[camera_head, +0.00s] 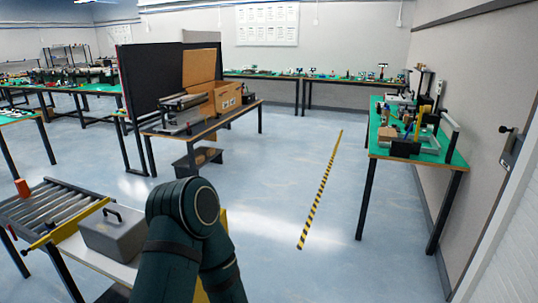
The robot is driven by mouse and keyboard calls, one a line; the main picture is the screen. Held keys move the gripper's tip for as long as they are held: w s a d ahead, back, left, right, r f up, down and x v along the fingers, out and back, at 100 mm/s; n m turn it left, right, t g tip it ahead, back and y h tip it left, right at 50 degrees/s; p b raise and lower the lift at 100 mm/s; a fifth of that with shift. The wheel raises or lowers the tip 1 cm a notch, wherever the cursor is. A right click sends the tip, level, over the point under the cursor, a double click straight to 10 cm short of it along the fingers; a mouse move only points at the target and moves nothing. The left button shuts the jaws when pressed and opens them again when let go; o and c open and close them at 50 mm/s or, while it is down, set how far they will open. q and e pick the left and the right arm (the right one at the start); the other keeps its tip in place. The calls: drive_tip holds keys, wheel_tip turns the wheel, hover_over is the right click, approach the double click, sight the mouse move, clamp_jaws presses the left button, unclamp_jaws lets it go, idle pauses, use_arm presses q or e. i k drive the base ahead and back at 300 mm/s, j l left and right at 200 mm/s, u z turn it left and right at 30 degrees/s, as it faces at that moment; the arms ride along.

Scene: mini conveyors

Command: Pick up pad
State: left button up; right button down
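I cannot make out a pad for certain in the head view. A dark link of one of my arms rises at the bottom centre and hides part of the near table behind it. Neither of my grippers shows. A grey box with a dark handle (112,236) sits on the white table surface at lower left, just left of my arm link.
A table with a cardboard box (226,97) stands mid-left. A cluttered green bench (457,158) lines the right wall. Floor with a striped strip (321,189) is open between.

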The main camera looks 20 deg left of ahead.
sight(50, 225)
drive_tip(key=j+z, duration=0.2)
drive_tip(key=j, duration=5.75)
